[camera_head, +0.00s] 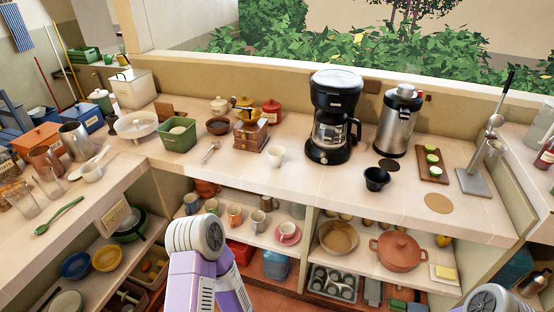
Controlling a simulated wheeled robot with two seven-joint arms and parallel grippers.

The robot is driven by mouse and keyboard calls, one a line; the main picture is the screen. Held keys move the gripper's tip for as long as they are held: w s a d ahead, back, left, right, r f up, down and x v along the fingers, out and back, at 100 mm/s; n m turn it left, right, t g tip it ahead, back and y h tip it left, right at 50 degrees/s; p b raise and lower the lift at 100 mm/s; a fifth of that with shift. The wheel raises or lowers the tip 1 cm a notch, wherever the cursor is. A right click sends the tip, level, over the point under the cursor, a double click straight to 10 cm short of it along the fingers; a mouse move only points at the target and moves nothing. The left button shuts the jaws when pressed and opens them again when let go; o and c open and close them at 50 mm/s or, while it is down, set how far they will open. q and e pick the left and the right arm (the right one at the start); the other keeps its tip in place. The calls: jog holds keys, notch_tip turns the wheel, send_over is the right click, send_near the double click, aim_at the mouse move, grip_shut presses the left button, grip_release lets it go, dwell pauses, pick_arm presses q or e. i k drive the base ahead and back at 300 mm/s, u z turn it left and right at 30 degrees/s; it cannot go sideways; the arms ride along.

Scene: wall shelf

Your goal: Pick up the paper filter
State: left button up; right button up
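No object is plainly recognisable as the paper filter. A small white tapered cup-like piece (276,156) stands on the counter left of the coffee maker (333,115); I cannot tell whether it is a paper filter or a cup. A flat tan disc (438,203) lies near the counter's front edge at the right. A black open cup-shaped holder (376,179) stands right of the coffee maker, apart from it. Neither gripper's fingers are in view.
A steel urn (398,121), a wooden board with green slices (432,164) and a steel press (483,165) stand at the right. A green bin (177,135) and a wooden grinder (250,137) are on the left. The counter front by the black holder is mostly clear.

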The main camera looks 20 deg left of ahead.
aim_at(276, 154)
jog(key=k, duration=0.55)
jog(key=u, duration=0.65)
jog(key=i, duration=1.25)
jog(key=z, duration=0.35)
